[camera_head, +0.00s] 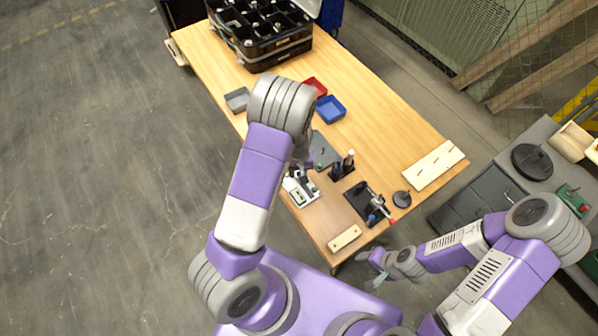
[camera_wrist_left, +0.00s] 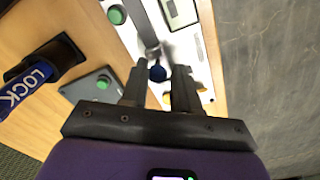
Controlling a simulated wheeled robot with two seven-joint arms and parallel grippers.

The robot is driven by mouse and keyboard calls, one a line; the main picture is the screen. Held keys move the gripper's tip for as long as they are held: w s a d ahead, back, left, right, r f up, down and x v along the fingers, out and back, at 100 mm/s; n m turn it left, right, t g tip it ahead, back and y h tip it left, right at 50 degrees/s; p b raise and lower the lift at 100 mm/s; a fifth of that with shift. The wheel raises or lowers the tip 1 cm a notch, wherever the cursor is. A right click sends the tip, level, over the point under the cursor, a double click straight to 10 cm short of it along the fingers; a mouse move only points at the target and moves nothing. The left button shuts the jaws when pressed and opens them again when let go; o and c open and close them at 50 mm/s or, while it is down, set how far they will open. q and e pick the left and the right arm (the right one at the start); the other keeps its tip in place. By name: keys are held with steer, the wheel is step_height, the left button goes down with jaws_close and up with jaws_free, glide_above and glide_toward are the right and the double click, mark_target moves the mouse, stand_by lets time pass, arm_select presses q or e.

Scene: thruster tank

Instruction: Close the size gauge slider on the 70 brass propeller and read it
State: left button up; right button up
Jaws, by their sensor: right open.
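The white size gauge (camera_head: 300,190) lies at the table's near left edge. In the left wrist view its pale body (camera_wrist_left: 205,50) carries a small display (camera_wrist_left: 181,12), a green button (camera_wrist_left: 117,15) and a dark blue knob (camera_wrist_left: 157,73). My left gripper (camera_head: 298,176) is over the gauge. In the wrist view its two fingers (camera_wrist_left: 159,76) stand apart, one on each side of the blue knob, with a gap showing. I cannot make out the brass propeller or a reading. My right gripper (camera_head: 376,270) is open and empty, off the table's near edge.
A grey plate (camera_head: 323,150), a dark holder (camera_head: 341,167) and a black fixture with a red-tipped handle (camera_head: 368,204) stand close to the gauge. Red (camera_head: 315,86) and blue (camera_head: 331,109) trays and a black case (camera_head: 262,52) are farther back.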

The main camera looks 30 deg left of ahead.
arm_select(q)
steer(key=shift+s+d, duration=0.1)
step_height(320, 180, up, 8)
steer(key=shift+f+p, duration=0.2)
steer(key=shift+p, duration=0.65)
